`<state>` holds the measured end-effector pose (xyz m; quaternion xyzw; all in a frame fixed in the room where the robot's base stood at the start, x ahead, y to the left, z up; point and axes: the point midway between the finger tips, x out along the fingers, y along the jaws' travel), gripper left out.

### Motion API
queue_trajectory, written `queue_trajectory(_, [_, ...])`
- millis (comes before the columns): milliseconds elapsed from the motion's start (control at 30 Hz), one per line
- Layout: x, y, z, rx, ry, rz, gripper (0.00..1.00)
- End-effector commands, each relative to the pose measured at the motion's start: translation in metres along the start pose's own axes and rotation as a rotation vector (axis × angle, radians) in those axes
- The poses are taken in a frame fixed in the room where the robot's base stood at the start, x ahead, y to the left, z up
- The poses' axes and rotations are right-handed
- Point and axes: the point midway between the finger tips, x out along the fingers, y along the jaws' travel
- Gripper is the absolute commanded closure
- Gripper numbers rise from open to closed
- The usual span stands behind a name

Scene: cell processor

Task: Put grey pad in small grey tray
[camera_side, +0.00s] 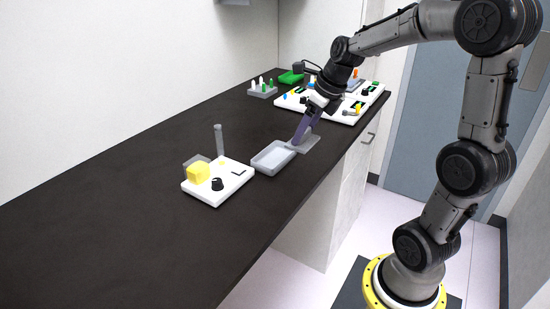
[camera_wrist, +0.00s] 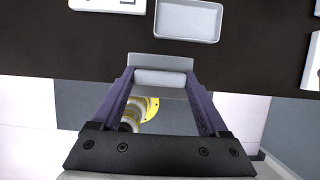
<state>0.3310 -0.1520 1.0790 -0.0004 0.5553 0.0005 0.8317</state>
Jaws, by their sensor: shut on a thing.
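The grey pad (camera_wrist: 160,61) is a flat grey piece with a lighter rounded bar along it, held between the fingertips of my gripper (camera_wrist: 160,78). In the side view the pad (camera_side: 310,145) shows behind the purple fingers of my gripper (camera_side: 298,141), at the counter's front edge. I cannot tell whether it touches the counter. The small grey tray (camera_side: 272,156) is shallow, rectangular and empty, on the counter just left of my gripper. In the wrist view the tray (camera_wrist: 189,20) lies above the pad, apart from it.
A white board (camera_side: 217,183) with a yellow block (camera_side: 199,174) and black knob stands left of the tray. A larger white panel (camera_side: 345,105) and a grey rack (camera_side: 262,90) stand farther back. The dark counter (camera_side: 110,220) is clear at the near left.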

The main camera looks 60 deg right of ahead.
Motion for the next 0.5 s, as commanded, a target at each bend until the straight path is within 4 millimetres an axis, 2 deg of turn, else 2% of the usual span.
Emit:
queue_trajectory(400, [0.067, -0.037, 0.057, 0.001, 0.003, 0.002, 0.85])
queue_trajectory(500, [0.089, -0.043, 0.062, 0.002, 0.005, 0.003, 0.85])
